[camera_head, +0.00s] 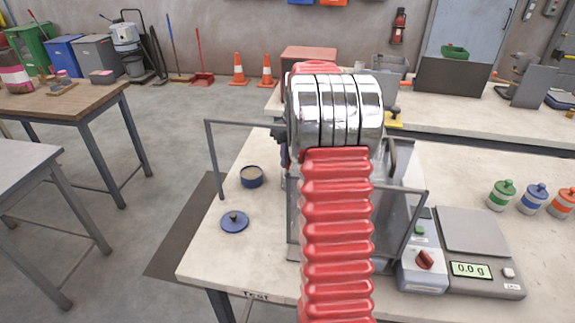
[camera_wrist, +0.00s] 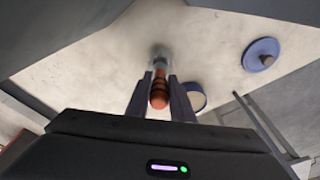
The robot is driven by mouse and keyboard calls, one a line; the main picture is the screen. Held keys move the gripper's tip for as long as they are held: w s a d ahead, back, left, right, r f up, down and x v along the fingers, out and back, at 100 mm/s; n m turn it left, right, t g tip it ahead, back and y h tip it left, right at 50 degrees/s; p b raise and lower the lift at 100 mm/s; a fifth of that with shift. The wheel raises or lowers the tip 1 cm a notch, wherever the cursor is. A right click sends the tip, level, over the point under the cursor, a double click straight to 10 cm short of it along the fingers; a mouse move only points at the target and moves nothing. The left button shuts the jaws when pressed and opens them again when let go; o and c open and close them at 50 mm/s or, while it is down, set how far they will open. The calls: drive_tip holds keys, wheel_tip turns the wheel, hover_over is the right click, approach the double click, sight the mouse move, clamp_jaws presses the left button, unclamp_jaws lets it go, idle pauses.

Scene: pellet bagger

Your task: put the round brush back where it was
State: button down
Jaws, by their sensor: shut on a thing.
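In the wrist view the round brush (camera_wrist: 158,88) has an orange handle with dark bands and a pale, blurry head pointing away from me. My gripper (camera_wrist: 161,97) is shut on it, with one dark finger on each side of the handle. The pale worktop is beyond the brush head; I cannot tell whether they touch. In the head view my arm hides the brush and the gripper.
A blue jar (camera_head: 251,177) stands open beside a blue lid (camera_head: 234,222) on the worktop (camera_head: 205,262). A grey metal frame (camera_head: 213,160), a switch box (camera_head: 423,268) and a scale (camera_head: 477,240) reading 0.0 g are close by. Capped jars (camera_head: 533,199) stand right.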

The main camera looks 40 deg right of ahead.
drive_tip(key=shift+f, duration=1.25)
drive_tip(key=c, duration=1.6)
unclamp_jaws()
drive_tip(key=shift+o, duration=0.2)
wheel_tip(320, 180, up, 12)
drive_tip(key=s, duration=0.1)
drive_tip(key=shift+s, duration=0.4)
drive_tip(key=shift+a, duration=0.1)
